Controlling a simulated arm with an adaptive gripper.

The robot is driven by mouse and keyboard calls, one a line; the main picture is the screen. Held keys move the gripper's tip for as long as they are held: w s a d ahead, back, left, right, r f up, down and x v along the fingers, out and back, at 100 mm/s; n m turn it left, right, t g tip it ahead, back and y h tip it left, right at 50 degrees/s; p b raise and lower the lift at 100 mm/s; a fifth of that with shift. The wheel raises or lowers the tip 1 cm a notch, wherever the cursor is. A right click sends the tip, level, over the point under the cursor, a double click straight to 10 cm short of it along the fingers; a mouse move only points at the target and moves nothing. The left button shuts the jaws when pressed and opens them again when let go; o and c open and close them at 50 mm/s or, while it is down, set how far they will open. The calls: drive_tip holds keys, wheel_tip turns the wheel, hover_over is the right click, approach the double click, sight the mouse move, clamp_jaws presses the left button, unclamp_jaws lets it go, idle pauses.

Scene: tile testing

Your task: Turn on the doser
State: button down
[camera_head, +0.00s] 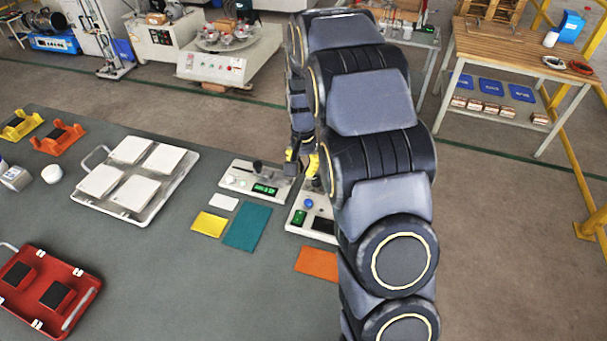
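Two light grey bench devices stand at the table's right end, and I cannot tell which is the doser. The left device (238,180) has a lit green display and a dark upright part. The right device (296,221) has a blue knob, a green switch and a dark panel, and my arm hides its right part. My gripper (302,165) has dark and yellow parts. It points down over the back of the devices, close to the dark upright part. Whether it touches anything is unclear. Its fingertips are small and partly hidden by my arm, so its opening cannot be made out.
A white tray (111,215) with several pale tiles lies left of the devices. Teal (248,228), yellow (209,224) and orange (317,264) sheets lie in front of them. A red tray (60,322) sits at the front left. The table's front middle is clear.

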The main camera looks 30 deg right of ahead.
sight(300, 220)
idle(0.3)
drive_tip(key=shift+s+a+r+g+y, duration=0.35)
drive_tip(key=shift+s+g+y, duration=0.15)
drive_tip(key=shift+g+y, duration=0.3)
drive_tip(key=shift+f, duration=0.1)
drive_tip(key=f, duration=0.4)
drive_tip(key=s+a+f, duration=0.1)
drive_tip(key=f, duration=0.8)
drive_tip(key=shift+s+a+f, duration=0.15)
drive_tip(key=shift+s+f, duration=0.05)
drive_tip(key=shift+f, duration=0.2)
drive_tip(key=shift+f, duration=0.1)
